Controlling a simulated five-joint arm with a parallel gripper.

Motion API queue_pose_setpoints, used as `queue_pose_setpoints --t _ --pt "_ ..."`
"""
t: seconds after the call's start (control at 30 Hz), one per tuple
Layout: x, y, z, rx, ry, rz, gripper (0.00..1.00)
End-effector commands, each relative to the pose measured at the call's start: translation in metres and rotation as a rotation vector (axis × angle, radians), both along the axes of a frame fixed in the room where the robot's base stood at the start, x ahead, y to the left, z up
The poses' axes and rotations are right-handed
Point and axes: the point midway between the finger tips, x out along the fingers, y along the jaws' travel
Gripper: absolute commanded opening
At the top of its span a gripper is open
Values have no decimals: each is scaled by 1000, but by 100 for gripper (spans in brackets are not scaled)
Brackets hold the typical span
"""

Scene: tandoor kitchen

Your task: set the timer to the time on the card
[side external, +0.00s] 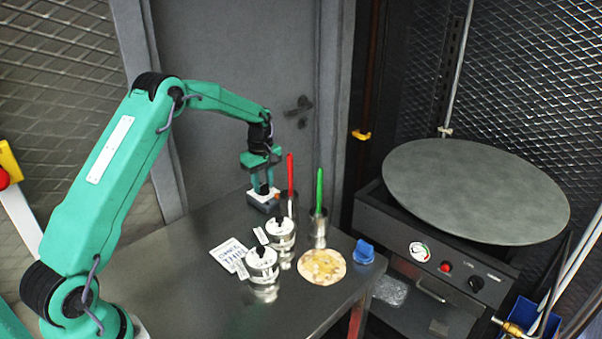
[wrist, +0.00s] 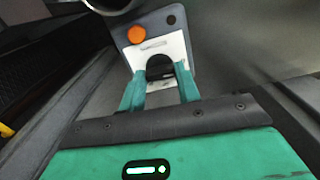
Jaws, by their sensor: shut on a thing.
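The timer (side external: 264,204) is a dark grey box with a white face and an orange button, at the back of the steel table. In the wrist view the timer (wrist: 183,57) shows its orange button and a black knob (wrist: 160,67). My gripper (side external: 263,188) reaches down onto the timer. In the wrist view my gripper (wrist: 160,78) has its fingers on either side of the knob, shut on it. A white card (side external: 229,253) with dark print lies on the table; its print is too small to read. The dial setting cannot be read.
Two metal pots with white tops and black knobs, one in front (side external: 262,262) and one behind (side external: 281,232), stand beside the card. Cups hold a red-handled tool (side external: 290,174) and a green-handled tool (side external: 319,190). A flatbread (side external: 322,266) and blue object (side external: 364,251) lie right.

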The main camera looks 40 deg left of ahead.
Motion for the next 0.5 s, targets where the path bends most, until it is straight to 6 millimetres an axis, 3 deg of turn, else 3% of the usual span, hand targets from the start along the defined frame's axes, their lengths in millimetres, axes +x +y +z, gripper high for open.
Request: queue_pose_setpoints --t 0.5 --pt "0 0 1 0 0 -389 10"
